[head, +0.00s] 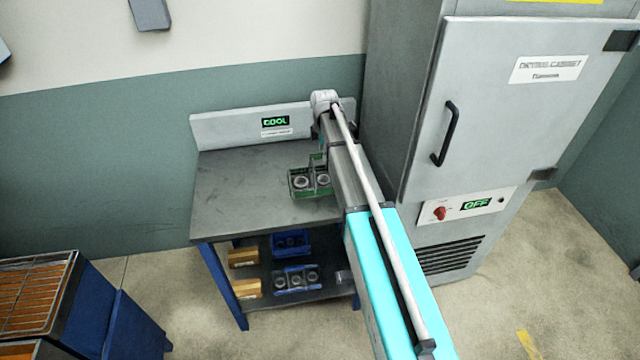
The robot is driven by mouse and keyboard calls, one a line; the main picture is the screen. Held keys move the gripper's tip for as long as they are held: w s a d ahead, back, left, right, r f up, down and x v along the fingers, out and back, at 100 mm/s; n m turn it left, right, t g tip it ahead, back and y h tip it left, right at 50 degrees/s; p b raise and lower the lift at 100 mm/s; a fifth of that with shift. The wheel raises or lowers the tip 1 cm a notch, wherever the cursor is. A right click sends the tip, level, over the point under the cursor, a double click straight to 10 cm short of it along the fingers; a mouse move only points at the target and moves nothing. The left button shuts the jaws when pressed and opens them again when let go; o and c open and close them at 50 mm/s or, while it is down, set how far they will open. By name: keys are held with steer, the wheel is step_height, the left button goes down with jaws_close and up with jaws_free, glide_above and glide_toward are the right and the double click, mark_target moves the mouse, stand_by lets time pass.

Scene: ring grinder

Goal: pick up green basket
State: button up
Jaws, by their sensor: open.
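The green basket (297,194) stands on the grey top of the workbench (238,200), near its right side. It has a raised handle in the middle and holds metal rings, two of which show. My arm reaches in from the lower right and covers the space just right of the basket. My gripper (323,152) is at the arm's far end, over or just behind the basket's handle. It is open, but small and partly hidden by my arm. I cannot tell whether its fingers touch the handle.
A back panel (225,130) with a COOL sign rises behind the bench. A tall grey drying cabinet (500,120), shut, stands close on the right. The bench top's left half is clear.

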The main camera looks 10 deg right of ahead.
steer(key=shift+f+b, duration=0.7)
steer(key=shift+f, duration=0.3)
jaws_close()
